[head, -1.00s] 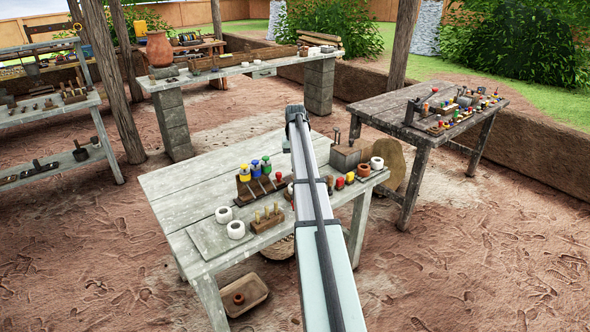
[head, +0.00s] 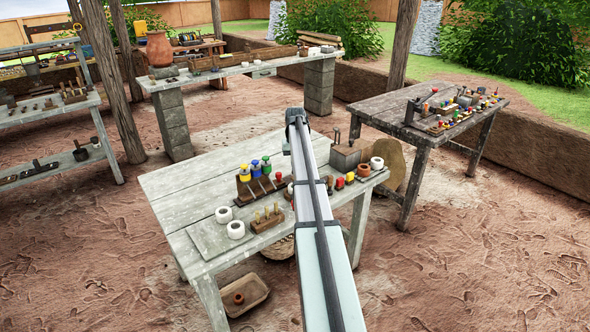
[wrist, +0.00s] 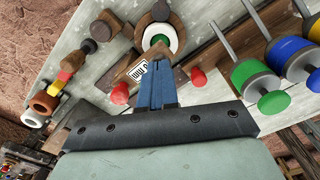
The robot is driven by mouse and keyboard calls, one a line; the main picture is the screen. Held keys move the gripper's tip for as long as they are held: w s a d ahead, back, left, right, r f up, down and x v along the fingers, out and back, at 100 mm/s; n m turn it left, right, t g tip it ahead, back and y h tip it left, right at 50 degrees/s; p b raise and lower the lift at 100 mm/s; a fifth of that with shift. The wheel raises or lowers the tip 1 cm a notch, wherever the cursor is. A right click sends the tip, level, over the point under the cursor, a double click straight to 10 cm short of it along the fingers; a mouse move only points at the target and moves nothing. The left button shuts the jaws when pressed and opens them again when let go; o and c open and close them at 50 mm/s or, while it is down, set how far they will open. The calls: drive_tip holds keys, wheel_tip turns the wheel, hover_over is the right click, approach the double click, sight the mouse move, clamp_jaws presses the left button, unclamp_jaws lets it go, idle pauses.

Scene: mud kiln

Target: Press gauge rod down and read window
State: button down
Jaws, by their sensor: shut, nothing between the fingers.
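In the wrist view, my gripper (wrist: 161,74) is shut, its blue fingers together with nothing between them. The fingers point at a wooden block that carries a small white window (wrist: 139,68) with dark digits, too small to read surely. Just past the fingertips is a round white ring (wrist: 177,34) with a green and dark centre. In the head view my arm hides the gripper and this part of the table.
Red knobs (wrist: 120,94) flank the fingers in the wrist view. Green (wrist: 272,101) and blue-capped plungers lie to the right. In the head view, the grey table (head: 175,185) also holds white cups (head: 236,230) and a small peg block (head: 267,220). Its left part is clear.

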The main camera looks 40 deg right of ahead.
drive_tip(key=shift+r, duration=0.1)
wheel_tip(320, 180, up, 7)
idle(1.3)
idle(0.4)
drive_tip(key=s+a+f+g+y, duration=0.1)
drive_tip(key=s+a+f, duration=0.9)
drive_tip(key=a+f, duration=0.25)
drive_tip(key=s+a+f+g+y, duration=0.1)
drive_tip(key=s+a+f+g, duration=0.1)
drive_tip(key=s+a+f, duration=1.05)
drive_tip(key=s+a+f+g+y, duration=0.1)
drive_tip(key=s+a+f, duration=0.6)
drive_tip(key=a+f, duration=0.6)
drive_tip(key=s+a+f+n+g+h, duration=0.1)
drive_tip(key=s+a+f+n, duration=0.2)
drive_tip(key=s+f, duration=0.4)
drive_tip(key=s+a+f+n+g+h, duration=0.1)
drive_tip(key=s+a+f, duration=0.5)
drive_tip(key=s, duration=1.1)
wheel_tip(320, 180, down, 2)
drive_tip(key=shift+f+n+g+h, duration=0.2)
drive_tip(key=shift+n+g+h, duration=0.25)
drive_tip(key=shift+n, duration=0.55)
